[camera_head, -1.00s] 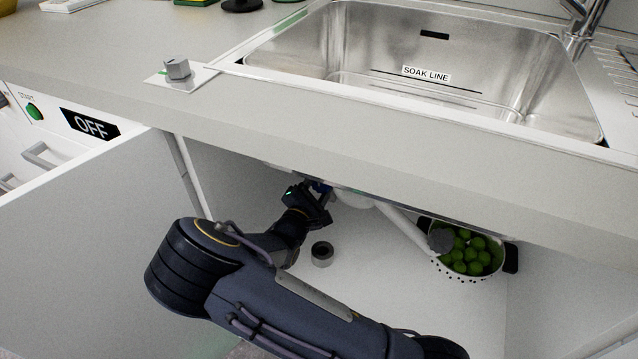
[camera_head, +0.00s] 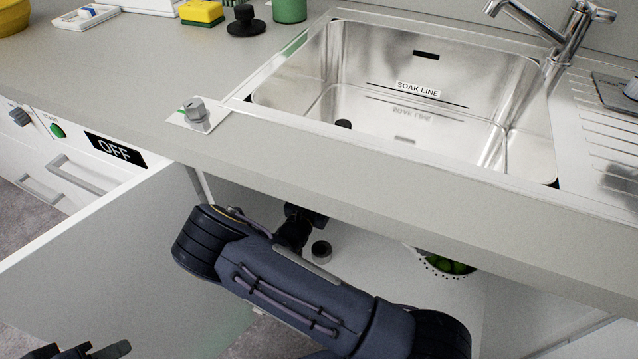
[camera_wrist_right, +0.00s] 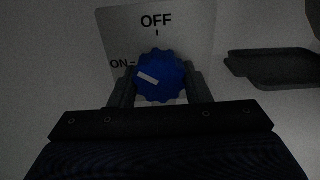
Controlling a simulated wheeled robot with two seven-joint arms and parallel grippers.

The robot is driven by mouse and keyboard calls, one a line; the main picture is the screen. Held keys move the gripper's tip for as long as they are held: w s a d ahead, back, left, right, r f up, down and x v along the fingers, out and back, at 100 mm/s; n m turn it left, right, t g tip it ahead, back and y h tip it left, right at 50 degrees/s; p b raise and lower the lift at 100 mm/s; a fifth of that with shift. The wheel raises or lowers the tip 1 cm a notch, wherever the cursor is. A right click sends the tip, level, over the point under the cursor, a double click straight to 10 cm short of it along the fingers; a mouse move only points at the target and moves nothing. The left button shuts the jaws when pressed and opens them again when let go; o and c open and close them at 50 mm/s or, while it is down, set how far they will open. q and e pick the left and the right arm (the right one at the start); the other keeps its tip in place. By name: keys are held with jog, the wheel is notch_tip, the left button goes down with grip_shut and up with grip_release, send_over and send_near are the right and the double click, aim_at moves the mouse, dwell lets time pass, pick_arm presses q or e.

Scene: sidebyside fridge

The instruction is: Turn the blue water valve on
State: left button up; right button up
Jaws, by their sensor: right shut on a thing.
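The blue water valve (camera_wrist_right: 160,76) is a ribbed round knob in front of a white plate (camera_wrist_right: 186,25) marked OFF at the top and ON at the left. Its white pointer mark points left and slightly up, close to the ON tick. My right gripper (camera_wrist_right: 160,90) is shut on the knob, one finger on each side. In the head view my right gripper (camera_head: 304,216) reaches under the counter, and the counter edge hides the valve. My left gripper (camera_head: 92,351) is partly cut off at the bottom left corner, away from the valve; its jaw opening is unclear.
The counter (camera_head: 330,165) with the sink (camera_head: 420,100) overhangs my right arm. An open cabinet door (camera_head: 120,255) stands to the left. A dark tray (camera_wrist_right: 275,68) lies right of the valve.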

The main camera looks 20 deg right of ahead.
jog(key=n+p, duration=0.2)
jog(key=n, duration=0.1)
jog(key=shift+n, duration=0.4)
jog(key=shift+s+n+p, duration=0.1)
jog(key=shift+n+p, duration=0.6)
jog(key=shift+n, duration=1)
jog(key=o, duration=1)
jog(key=p+v, duration=0.1)
jog(key=v, duration=0.6)
jog(key=shift+s+a, duration=0.25)
jog(key=shift+a, duration=0.05)
jog(key=shift+a, duration=0.1)
